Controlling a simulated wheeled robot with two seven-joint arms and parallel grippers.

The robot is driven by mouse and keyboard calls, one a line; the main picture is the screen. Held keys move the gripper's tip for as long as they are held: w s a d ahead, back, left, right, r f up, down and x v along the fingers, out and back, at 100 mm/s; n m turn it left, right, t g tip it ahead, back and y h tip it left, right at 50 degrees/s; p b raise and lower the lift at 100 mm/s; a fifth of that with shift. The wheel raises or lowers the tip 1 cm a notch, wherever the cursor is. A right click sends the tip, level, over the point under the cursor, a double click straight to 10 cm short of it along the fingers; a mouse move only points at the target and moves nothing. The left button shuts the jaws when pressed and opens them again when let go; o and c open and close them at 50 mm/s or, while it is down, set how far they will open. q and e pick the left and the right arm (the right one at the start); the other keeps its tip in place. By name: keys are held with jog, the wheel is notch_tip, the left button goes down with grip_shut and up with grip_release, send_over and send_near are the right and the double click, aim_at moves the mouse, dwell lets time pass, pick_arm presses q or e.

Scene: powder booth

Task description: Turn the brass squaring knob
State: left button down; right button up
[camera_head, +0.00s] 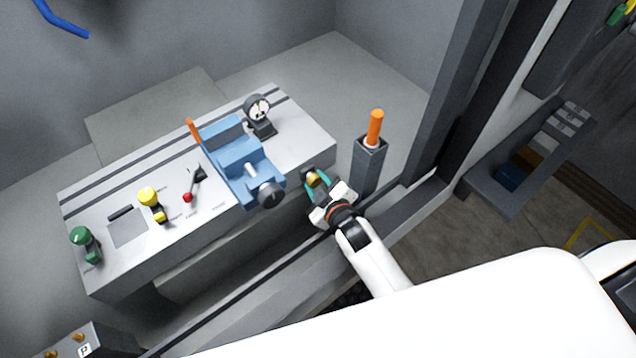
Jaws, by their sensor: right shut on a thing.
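The brass squaring knob (314,178) shows between the fingers of my right gripper (315,182), at the right end of the grey bench's front side. My right gripper is shut on the brass knob, and its teal fingers lie on either side of it. The knob's mount is hidden behind the gripper. My right arm reaches in from the lower right. My left gripper is not in view.
A blue vise (236,158) with a dark front knob stands on the bench (110,265), left of my gripper. A dial gauge (258,111) stands behind it. A post with an orange handle (374,130) stands close on the right. Booth frame posts rise farther right.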

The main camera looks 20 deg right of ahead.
jog(key=o, duration=1)
jog(key=shift+r, duration=0.1)
notch_tip(320, 180, up, 10)
jog(key=shift+f+b, duration=0.1)
jog(key=shift+b, duration=0.35)
